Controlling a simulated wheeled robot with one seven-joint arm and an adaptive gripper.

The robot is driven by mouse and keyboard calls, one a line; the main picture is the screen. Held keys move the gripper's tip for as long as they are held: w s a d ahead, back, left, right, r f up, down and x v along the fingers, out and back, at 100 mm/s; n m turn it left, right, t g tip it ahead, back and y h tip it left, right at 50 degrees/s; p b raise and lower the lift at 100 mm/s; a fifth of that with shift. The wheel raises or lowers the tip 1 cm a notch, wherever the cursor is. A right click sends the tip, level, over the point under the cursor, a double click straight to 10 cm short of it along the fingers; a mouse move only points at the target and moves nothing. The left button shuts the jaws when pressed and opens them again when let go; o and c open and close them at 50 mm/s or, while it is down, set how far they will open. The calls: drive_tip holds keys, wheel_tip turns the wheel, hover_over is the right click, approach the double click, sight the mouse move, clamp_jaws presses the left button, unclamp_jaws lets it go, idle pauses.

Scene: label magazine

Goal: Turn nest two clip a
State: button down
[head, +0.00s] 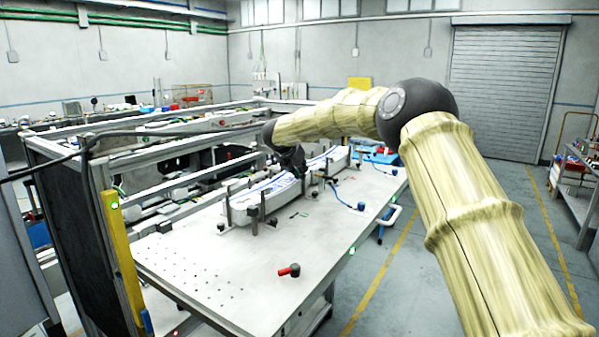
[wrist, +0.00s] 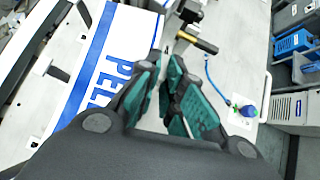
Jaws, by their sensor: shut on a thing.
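My gripper (head: 291,160) is over the far part of the white fixture on the table. In the wrist view its teal-padded fingers (wrist: 164,66) are close together, shut on a clip that is mostly hidden between them. A white nest (head: 262,203) with a blue-and-white label lies on the near side of my gripper, and a second one (head: 335,157) lies beyond it. The label (wrist: 112,60) with large blue lettering shows left of the fingers in the wrist view. A clip with a brass-coloured end (wrist: 197,42) stands just past the fingertips, apart from them.
Dark upright posts stand around the nests. A red-and-black handle (head: 289,270) lies on the white table (head: 190,260), whose near part is mostly clear. A blue cable (head: 343,202) runs right of the nests. A metal frame (head: 115,240) with a yellow post borders the left.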

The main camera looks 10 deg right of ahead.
drive_tip(key=shift+d, duration=0.1)
drive_tip(key=shift+w+d+n+g+y+p, duration=0.15)
drive_tip(key=shift+d+n+y+p, duration=0.85)
drive_tip(key=shift+n+y, duration=1.5)
drive_tip(key=shift+d+n+g+y+p, duration=0.2)
drive_tip(key=shift+d+n+y+p, duration=0.85)
drive_tip(key=shift+n, duration=2.25)
drive_tip(key=shift+w+d+n+g+y+p, duration=0.15)
drive_tip(key=shift+d+n+y+p, duration=0.25)
drive_tip(key=shift+n+y+p, duration=1.7)
drive_tip(key=shift+s+d+n+y+b, duration=0.1)
drive_tip(key=shift+n+y+b, duration=0.45)
drive_tip(key=shift+n+b, duration=0.35)
drive_tip(key=c, duration=1.6)
unclamp_jaws()
drive_tip(key=shift+o, duration=0.2)
drive_tip(key=v, duration=1.2)
